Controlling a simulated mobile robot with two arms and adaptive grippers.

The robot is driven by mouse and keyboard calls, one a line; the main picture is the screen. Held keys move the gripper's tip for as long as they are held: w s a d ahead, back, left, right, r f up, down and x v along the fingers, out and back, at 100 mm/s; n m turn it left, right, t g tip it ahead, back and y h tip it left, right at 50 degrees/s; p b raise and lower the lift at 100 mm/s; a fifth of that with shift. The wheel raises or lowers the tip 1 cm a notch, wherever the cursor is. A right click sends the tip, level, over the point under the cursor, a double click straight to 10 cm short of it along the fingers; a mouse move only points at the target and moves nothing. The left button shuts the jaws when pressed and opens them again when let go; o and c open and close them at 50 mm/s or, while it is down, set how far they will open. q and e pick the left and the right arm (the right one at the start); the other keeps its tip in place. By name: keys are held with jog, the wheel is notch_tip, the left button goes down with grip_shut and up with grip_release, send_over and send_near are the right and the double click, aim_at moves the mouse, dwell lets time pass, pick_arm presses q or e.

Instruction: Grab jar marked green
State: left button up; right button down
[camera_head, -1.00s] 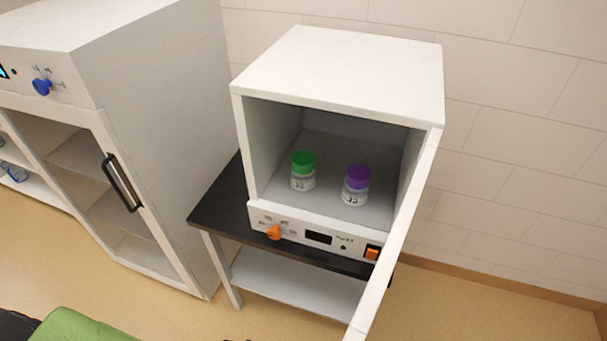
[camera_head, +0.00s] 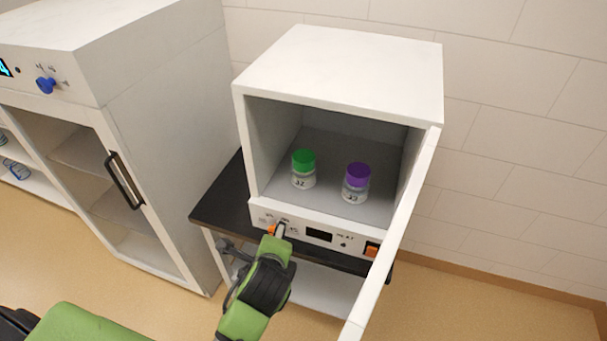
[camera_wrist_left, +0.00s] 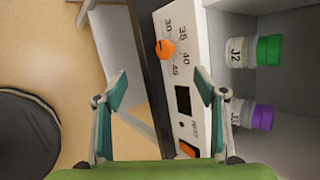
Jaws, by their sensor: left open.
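The green-capped jar (camera_head: 303,169), white-bodied with a dark marking, stands upright inside the open white cabinet (camera_head: 350,70), on its left side. It also shows in the left wrist view (camera_wrist_left: 256,51), where its label seems to read J2. A similar purple-capped jar (camera_head: 356,183) stands to its right, apart from it. My left gripper (camera_head: 254,240) is in front of the cabinet's control panel, below and outside the opening. Its fingers are spread with nothing between them in the left wrist view (camera_wrist_left: 160,88). My right gripper is out of view.
The cabinet's open door (camera_head: 395,240) sticks out on the right. An orange knob (camera_wrist_left: 165,49) is on the panel below the opening. The cabinet stands on a black-topped table (camera_head: 215,205). A larger white cabinet (camera_head: 150,130) stands at left.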

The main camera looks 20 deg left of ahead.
aim_at(304, 170)
pick_arm(q)
jog(key=w+d+r+m+t+y, duration=0.2)
jog(key=w+d+r+m+t, duration=0.25)
jog(key=w+r+m, duration=0.7)
jog(key=shift+m, duration=0.95)
jog(key=x, duration=0.3)
jog(key=f+x, duration=0.1)
jog(key=x, duration=0.5)
jog(key=shift+d+f+p, duration=0.15)
jog(key=shift+f+p, duration=0.15)
jog(key=shift+p, duration=0.1)
jog(key=shift+x, duration=2.4)
jog(key=shift+s+d+f, duration=0.1)
jog(key=shift+f, duration=0.1)
jog(key=c, duration=1.3)
